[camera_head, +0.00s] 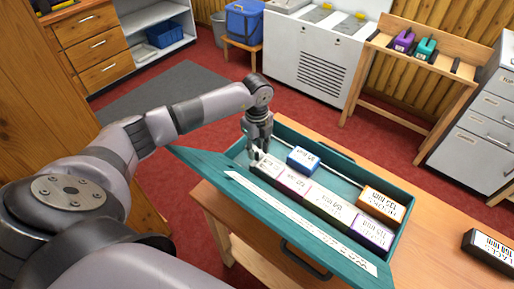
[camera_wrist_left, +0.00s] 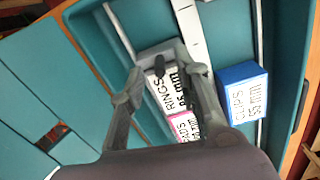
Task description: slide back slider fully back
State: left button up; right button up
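A teal tray (camera_head: 408,203) with a lowered front flap lies on the wooden bench. A thin pale rail (camera_head: 337,176) runs lengthwise inside it; a pale strip also shows in the left wrist view (camera_wrist_left: 194,32). I cannot tell for sure which part is the back slider. My left gripper (camera_head: 256,152) is down at the tray's left end, fingers on either side of the grey RINGS box (camera_wrist_left: 167,88). Whether they press on it is unclear. A blue CLIPS box (camera_head: 303,159) stands apart, behind the front row; it also shows in the left wrist view (camera_wrist_left: 241,92). My right gripper is not in view.
The front row continues with a pink box (camera_head: 292,182), a pale green box (camera_head: 327,204) and a purple box (camera_head: 371,232). An orange box (camera_head: 381,204) stands at the back right. A black box (camera_head: 488,248) lies on the bench outside. The tray's back middle is clear.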

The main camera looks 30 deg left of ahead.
pick_arm(q)
jog(key=shift+f, duration=0.6)
jog(key=shift+c, duration=0.6)
grip_shut()
